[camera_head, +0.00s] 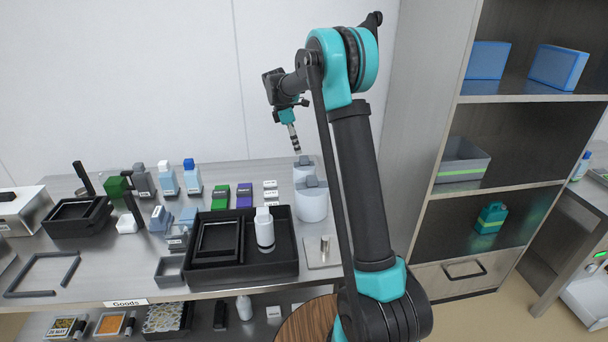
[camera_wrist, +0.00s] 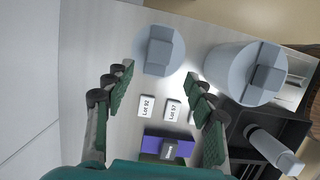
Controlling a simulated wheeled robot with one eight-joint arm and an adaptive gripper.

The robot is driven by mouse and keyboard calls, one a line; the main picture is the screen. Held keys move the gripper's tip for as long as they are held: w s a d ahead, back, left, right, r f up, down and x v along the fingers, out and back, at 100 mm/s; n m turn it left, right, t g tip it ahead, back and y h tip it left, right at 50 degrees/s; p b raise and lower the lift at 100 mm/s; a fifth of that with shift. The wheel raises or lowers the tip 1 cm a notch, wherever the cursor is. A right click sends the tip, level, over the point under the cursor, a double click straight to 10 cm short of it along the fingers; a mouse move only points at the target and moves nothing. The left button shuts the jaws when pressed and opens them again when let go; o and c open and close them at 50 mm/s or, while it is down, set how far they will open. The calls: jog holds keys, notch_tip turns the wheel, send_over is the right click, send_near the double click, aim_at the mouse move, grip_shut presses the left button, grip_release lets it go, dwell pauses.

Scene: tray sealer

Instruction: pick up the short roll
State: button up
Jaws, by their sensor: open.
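Two pale grey-white rolls with grey blocks on top stand upright on the steel bench. The smaller-looking one, which I take as the short roll (camera_head: 303,175), is behind the larger roll (camera_head: 312,207). In the wrist view the short roll (camera_wrist: 157,58) is at the top centre, and the larger roll (camera_wrist: 225,72) stands to its right. My gripper (camera_head: 297,151) is above the rolls, pointing down. In the wrist view my gripper (camera_wrist: 163,88) is open and empty, its fingers apart, with the short roll just beyond the fingertips. I cannot tell the exact height gap.
Small white lot-labelled blocks (camera_wrist: 147,106) and a purple box (camera_wrist: 165,143) lie beside the rolls. A black tray (camera_head: 287,267) holds a white bottle (camera_head: 264,228) in front. Several bottles and boxes stand to the left. A shelf unit (camera_head: 425,130) is at right.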

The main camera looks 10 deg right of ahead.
aim_at(303, 157)
jog(key=shift+d+x, duration=0.2)
jog(key=shift+x, duration=1.55)
jog(key=shift+d+x, duration=0.15)
jog(key=shift+x, duration=1.65)
jog(key=shift+w+r, duration=0.1)
jog(key=shift+w, duration=0.05)
grip_shut()
